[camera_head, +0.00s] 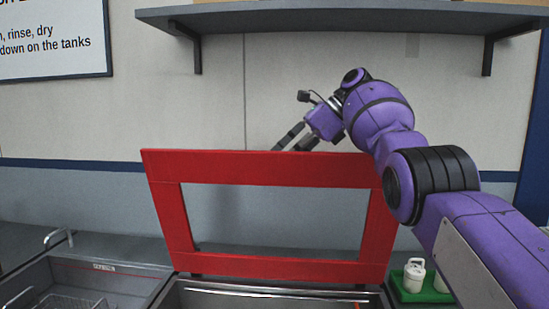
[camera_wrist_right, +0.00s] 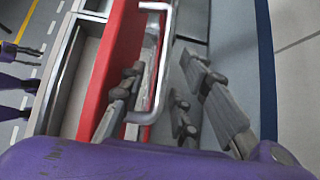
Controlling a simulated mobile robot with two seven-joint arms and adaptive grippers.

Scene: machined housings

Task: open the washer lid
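The washer lid (camera_head: 218,169) is a red frame with a large opening. It stands raised, nearly upright, at the back of the open steel tank. In the right wrist view the red lid (camera_wrist_right: 118,60) carries a pale metal bar handle (camera_wrist_right: 160,75). My right gripper (camera_head: 290,137) is above and behind the lid's top edge. In the right wrist view it is open (camera_wrist_right: 170,98), its fingers spread on either side of the handle bar; contact is unclear. The handle is hidden in the head view. What seems to be my left gripper (camera_wrist_right: 22,50) shows small at the left edge.
A neighbouring tank (camera_head: 95,270) with a wire basket is at the lower left. A green tray (camera_head: 408,287) with white containers sits right of the lid, partly behind my right arm. A shelf (camera_head: 340,17) overhangs above, and the wall is close behind.

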